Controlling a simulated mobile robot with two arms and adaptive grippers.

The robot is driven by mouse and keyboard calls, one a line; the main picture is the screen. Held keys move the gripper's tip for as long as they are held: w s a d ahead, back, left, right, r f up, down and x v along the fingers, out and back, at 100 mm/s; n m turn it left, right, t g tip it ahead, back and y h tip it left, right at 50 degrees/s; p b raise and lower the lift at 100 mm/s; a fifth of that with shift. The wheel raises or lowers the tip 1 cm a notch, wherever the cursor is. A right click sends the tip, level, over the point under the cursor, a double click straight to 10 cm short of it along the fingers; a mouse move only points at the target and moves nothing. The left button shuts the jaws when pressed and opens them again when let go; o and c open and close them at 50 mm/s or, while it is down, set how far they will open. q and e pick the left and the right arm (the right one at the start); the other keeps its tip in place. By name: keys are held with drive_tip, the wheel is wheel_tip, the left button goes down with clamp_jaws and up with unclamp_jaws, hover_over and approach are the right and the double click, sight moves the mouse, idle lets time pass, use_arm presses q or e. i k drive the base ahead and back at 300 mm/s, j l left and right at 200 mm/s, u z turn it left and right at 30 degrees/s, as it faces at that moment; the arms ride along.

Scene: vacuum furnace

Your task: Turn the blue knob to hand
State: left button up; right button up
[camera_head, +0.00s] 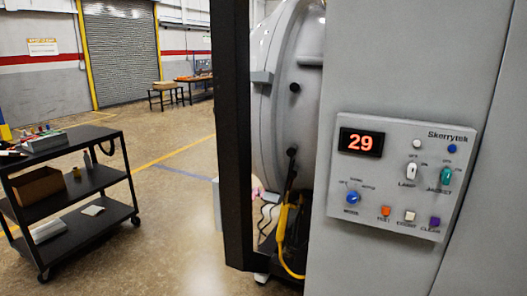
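The blue knob (352,198) is at the lower left of the grey control panel (390,226). Small position labels are printed above it and a label that looks like "MODE" below it. The lettering and the knob's pointer are too small to read surely. The panel's display (362,142) shows a red 29. Neither of my grippers is in view.
The panel also carries a white lamp switch (411,171), a teal switch (446,176), and orange (386,211), white (409,216) and purple (434,222) buttons. A round furnace door (290,100) stands left of it. A black cart (75,201) stands at far left.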

sight(352, 197)
drive_tip(key=i+j+z, duration=0.45)
drive_tip(key=j, duration=0.25)
drive_tip(key=i+j+z, duration=0.2)
drive_tip(key=j, duration=0.2)
